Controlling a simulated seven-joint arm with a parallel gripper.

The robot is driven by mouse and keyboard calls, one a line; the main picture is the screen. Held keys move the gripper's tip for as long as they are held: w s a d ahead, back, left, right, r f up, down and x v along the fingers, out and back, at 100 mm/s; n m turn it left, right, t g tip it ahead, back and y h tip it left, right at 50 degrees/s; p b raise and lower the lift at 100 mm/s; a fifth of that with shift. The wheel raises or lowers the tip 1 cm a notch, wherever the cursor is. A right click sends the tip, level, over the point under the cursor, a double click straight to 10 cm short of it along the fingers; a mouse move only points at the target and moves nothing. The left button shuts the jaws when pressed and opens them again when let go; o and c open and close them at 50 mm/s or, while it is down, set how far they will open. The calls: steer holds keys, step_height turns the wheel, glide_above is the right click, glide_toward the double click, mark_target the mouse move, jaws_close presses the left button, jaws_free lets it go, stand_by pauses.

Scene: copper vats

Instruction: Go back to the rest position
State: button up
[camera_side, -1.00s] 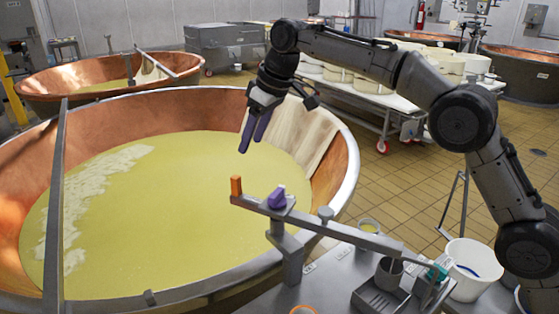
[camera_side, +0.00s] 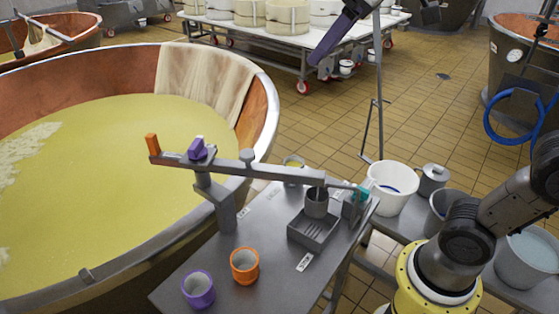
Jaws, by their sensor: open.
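My gripper (camera_side: 318,58) is at the top of the side view, right of the vat in the picture, with its purple fingers slanting down to the left. Its upper part is cut off by the frame's top edge. Nothing shows between or at the fingertips. It hangs clear of the bench and the metal beam. The large copper vat (camera_side: 258,105) with pale yellow liquid (camera_side: 110,180) fills the left.
A grey beam (camera_side: 270,174) with an orange block (camera_side: 152,144) and a purple block (camera_side: 197,149) stands over the bench (camera_side: 275,215). A purple cup (camera_side: 198,290), an orange cup (camera_side: 244,266) and a white bucket (camera_side: 393,187) are nearby. Tiled floor lies behind.

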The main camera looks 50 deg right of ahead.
steer(key=s+d+f+m+g+h, duration=0.1)
steer(key=s+d+f+m, duration=0.1)
steer(key=s+f, duration=1.2)
step_height(320, 180, down, 4)
steer(key=shift+d+r, duration=0.1)
steer(key=shift+d, duration=0.35)
